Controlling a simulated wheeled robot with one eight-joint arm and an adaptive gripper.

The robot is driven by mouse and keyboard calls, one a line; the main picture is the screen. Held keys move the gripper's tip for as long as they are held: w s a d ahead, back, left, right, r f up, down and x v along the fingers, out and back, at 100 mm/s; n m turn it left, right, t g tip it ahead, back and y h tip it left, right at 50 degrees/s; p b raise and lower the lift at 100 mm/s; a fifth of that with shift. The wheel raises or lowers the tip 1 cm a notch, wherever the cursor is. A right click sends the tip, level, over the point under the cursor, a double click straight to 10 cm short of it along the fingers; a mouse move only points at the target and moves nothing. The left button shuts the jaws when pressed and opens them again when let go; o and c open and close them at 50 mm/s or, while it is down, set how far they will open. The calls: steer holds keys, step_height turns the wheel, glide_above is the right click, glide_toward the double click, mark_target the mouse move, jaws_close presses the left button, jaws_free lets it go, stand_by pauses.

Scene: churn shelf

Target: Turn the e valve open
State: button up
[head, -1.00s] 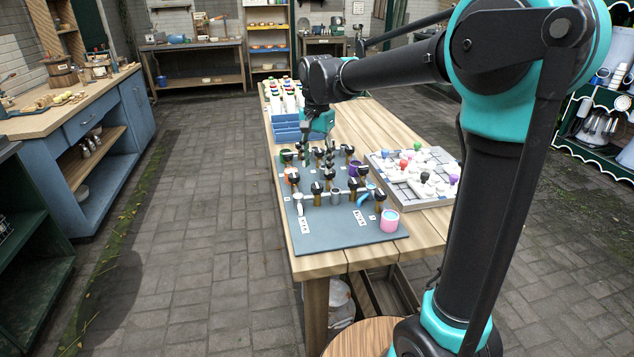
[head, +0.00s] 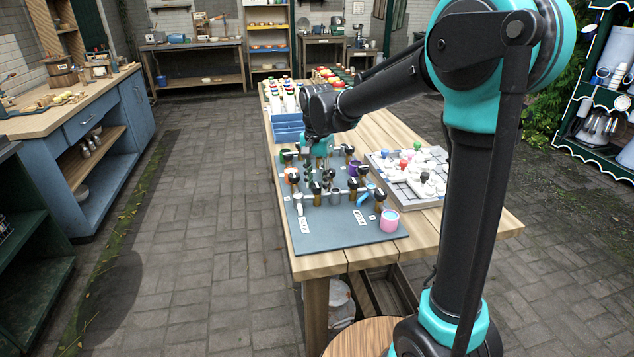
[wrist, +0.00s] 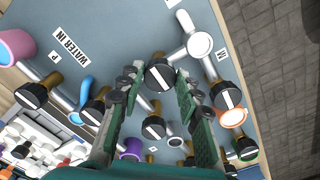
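The valve board (head: 345,238) is a grey panel on the wooden table, carrying metal pipes and several black round valve knobs with white bars. In the wrist view, one knob (wrist: 160,75) lies between my fingertips, with visible gaps on both sides. Its white bar is slanted. A second knob (wrist: 153,128) sits deeper between the fingers. My gripper (wrist: 160,82) is open and empty, pointing down; in the head view it (head: 316,166) is low over the board's left middle. I cannot read an "e" label, so I cannot tell which knob is the e valve.
Other knobs (wrist: 226,95) and a blue curved pipe (wrist: 86,88) stand close around the fingers. A pink cup-like end (head: 389,220) is at the board's front right. A white tray with coloured knobs (head: 410,175) is to the right; a blue bin (head: 288,130) is behind.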

steer(key=c, duration=0.6)
steer(key=shift+n, duration=0.4)
steer(key=n, duration=0.2)
steer(key=shift+n, duration=0.4)
steer(key=n, duration=0.3)
steer(key=shift+n, duration=0.4)
steer(key=n, duration=1)
steer(key=shift+n, duration=0.4)
